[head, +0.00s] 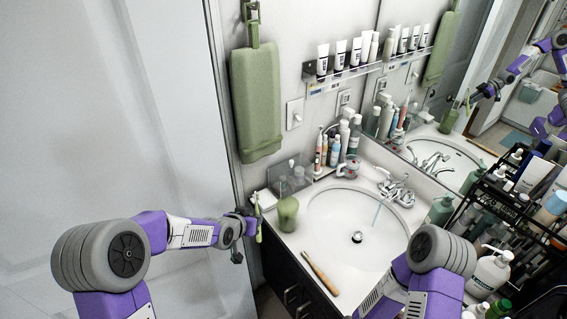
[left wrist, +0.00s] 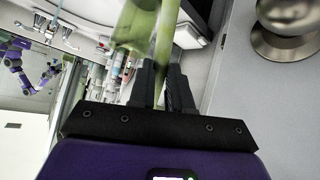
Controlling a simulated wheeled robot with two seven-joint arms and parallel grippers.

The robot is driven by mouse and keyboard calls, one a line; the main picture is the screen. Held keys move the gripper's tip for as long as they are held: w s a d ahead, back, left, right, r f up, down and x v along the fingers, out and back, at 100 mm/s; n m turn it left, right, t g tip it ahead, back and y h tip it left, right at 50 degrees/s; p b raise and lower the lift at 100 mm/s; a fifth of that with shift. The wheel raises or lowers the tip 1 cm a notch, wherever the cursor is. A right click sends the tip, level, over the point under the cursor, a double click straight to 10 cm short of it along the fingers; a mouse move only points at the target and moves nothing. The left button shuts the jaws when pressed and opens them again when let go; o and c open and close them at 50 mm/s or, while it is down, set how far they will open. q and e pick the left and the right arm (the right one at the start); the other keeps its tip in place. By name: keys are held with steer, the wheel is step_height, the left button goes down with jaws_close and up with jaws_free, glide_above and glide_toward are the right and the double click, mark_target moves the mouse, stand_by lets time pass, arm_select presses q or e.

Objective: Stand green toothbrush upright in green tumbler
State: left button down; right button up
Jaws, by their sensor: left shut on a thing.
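The green tumbler (head: 287,213) stands upright on the counter left of the sink. My left gripper (head: 251,213) is shut on the green toothbrush (head: 258,222), just left of the tumbler and apart from it in the head view. The toothbrush is roughly upright beside the counter's left edge. In the left wrist view the green toothbrush (left wrist: 165,38) runs up from between the fingers (left wrist: 162,80), and the blurred green tumbler (left wrist: 130,28) shows just left of it. My right arm shows at the lower right of the head view; its gripper is out of frame.
The sink (head: 345,235) fills the middle of the counter. A brown stick-like item (head: 320,273) lies at the front edge. Bottles (head: 345,140) and a clear box (head: 290,172) stand behind the tumbler. A crowded black rack (head: 510,215) is at right.

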arm_select(q)
steer(key=w+d+r+m+t+h+p, duration=0.1)
steer(key=w+d+r+t, duration=0.1)
steer(key=w+d+r, duration=0.3)
steer(key=w+d+r+m+t+p, duration=0.1)
steer(key=w+d+r+p, duration=0.2)
steer(key=r, duration=0.4)
step_height(320, 180, down, 14)
steer(key=d+b, duration=0.1)
steer(key=b, duration=1.2)
steer(key=shift+w+d, duration=0.2)
steer(key=shift+w, duration=0.1)
arm_select(e)
step_height(320, 180, down, 8)
arm_select(q)
steer(key=shift+f, duration=0.1)
arm_select(e)
steer(key=shift+w, duration=0.1)
arm_select(q)
steer(key=c, duration=1)
jaws_free()
steer(key=v, duration=0.7)
steer(key=shift+s+a, duration=0.2)
steer(key=shift+s, duration=0.05)
